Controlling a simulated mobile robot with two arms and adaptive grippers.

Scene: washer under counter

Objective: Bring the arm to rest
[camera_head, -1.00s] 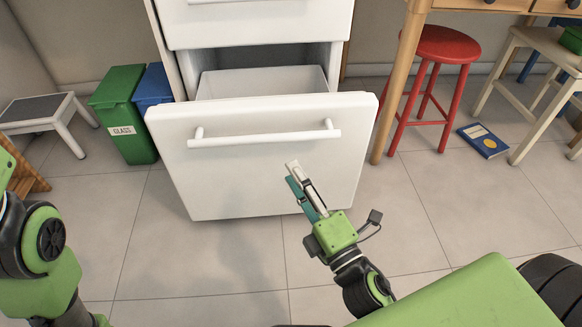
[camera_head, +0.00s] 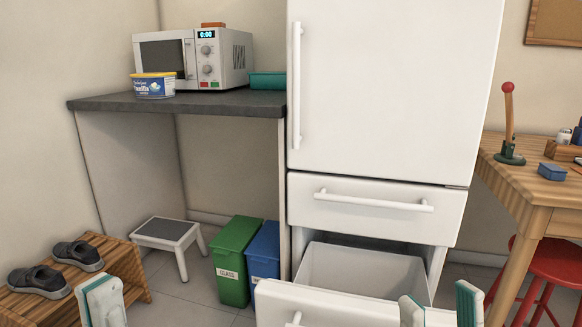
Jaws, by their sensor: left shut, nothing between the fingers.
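My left gripper (camera_head: 102,302) shows at the bottom left, its white and teal fingers together in front of the wooden shoe rack, with nothing between them. My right gripper (camera_head: 440,307) shows at the bottom right, its two fingertips standing apart with nothing seen between them. It overlaps the right part of the open drawer front (camera_head: 340,306) in the picture; I cannot tell whether it touches. The rest of both arms is below the view.
The white fridge (camera_head: 385,90) has its lower drawer (camera_head: 365,268) pulled out. A counter (camera_head: 200,102) bears a microwave (camera_head: 230,62) and a tub (camera_head: 154,86). Bins (camera_head: 236,262), a step stool (camera_head: 166,230), a shoe rack (camera_head: 125,262), a wooden table (camera_head: 530,185) and a red stool (camera_head: 555,262) stand around.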

